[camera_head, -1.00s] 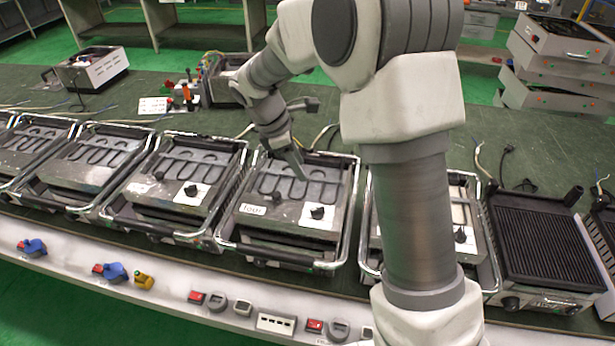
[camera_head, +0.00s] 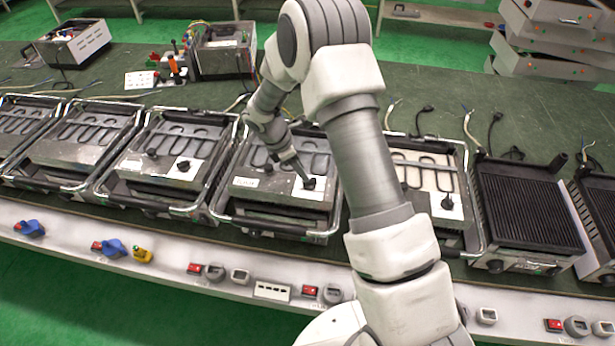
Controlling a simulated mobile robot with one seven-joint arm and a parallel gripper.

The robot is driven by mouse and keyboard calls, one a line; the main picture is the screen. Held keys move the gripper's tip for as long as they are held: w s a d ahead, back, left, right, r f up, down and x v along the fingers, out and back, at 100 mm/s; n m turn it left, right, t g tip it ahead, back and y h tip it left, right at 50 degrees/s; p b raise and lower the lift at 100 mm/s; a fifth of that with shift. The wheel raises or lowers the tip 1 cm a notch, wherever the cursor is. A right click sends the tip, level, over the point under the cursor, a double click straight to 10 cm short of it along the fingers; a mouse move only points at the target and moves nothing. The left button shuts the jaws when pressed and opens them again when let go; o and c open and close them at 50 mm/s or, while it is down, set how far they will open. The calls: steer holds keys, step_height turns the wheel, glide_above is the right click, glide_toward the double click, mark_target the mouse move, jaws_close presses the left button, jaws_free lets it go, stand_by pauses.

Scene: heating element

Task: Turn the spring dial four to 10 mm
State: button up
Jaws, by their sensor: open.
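The heating unit with a white label that seems to read "FOUR" (camera_head: 244,182) stands in the middle of the bench row. A small black dial (camera_head: 309,184) sits on a white plate at the right of its front panel. A second dark knob (camera_head: 268,169) sits further left on the same unit. I cannot read the scale or tell the dial's setting. My gripper (camera_head: 304,179) points down at the dial on the white plate, its tips right beside or over it. Contact cannot be made out. The fingers are small here, open, with nothing seen held.
Similar heating units stand close on both sides, one at left (camera_head: 160,160) and one at right (camera_head: 430,190), with raised metal tube frames. A black ribbed grill (camera_head: 525,205) is further right. Red switches and sockets line the bench's front edge. The bench behind is partly clear.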

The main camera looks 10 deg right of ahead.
mark_target(309, 183)
steer(key=shift+x, duration=2.75)
jaws_close()
